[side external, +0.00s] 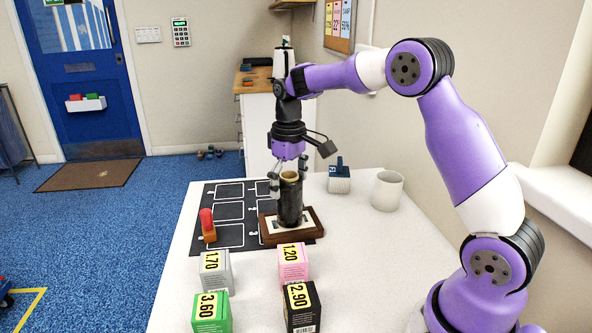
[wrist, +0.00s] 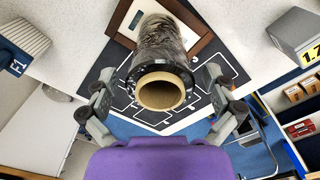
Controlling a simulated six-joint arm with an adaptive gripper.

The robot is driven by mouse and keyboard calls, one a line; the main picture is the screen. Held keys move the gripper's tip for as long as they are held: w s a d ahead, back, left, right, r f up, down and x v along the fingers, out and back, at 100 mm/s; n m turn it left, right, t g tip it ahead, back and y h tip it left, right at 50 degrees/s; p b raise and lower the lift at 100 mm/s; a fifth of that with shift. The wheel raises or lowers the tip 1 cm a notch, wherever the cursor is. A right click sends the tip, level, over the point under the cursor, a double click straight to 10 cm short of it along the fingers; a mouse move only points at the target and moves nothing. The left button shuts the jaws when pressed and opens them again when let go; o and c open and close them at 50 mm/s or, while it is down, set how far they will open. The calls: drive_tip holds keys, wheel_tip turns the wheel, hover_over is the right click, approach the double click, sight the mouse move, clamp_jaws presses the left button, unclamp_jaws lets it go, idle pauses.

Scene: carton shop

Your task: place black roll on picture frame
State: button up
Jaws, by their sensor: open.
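The black roll (side external: 290,203) stands upright on the picture frame (side external: 269,236), a brown wooden frame with a pale mat lying flat on the table. The roll has a tan core, and its open end faces the camera in the wrist view (wrist: 166,62). The frame also shows behind the roll in the wrist view (wrist: 197,45). My gripper (side external: 288,178) is open, with its fingers on either side of the roll's upper end. In the wrist view the fingers (wrist: 162,100) appear apart from the roll. The contact under the roll's base is partly hidden.
A black mat with white outlines (side external: 228,190) lies under part of the frame. A red and orange item (side external: 208,226) stands on it at left. Price-marked boxes (side external: 293,262) stand in front. A blue-handled brush (side external: 339,178) and a white cup (side external: 387,190) stand behind right.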

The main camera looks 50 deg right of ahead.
wheel_tip(320, 180, up, 10)
drive_tip(key=shift+r, duration=0.15)
drive_tip(key=shift+s+a+r, duration=0.15)
drive_tip(key=shift+r, duration=0.5)
drive_tip(key=s+a+r+t, duration=0.25)
drive_tip(key=s+a, duration=0.25)
drive_tip(key=s, duration=0.3)
drive_tip(key=s+a+f+t, duration=0.3)
drive_tip(key=s+f, duration=0.3)
drive_tip(key=s, duration=0.3)
drive_tip(key=shift+a+f, duration=0.4)
drive_tip(key=shift+a, duration=0.05)
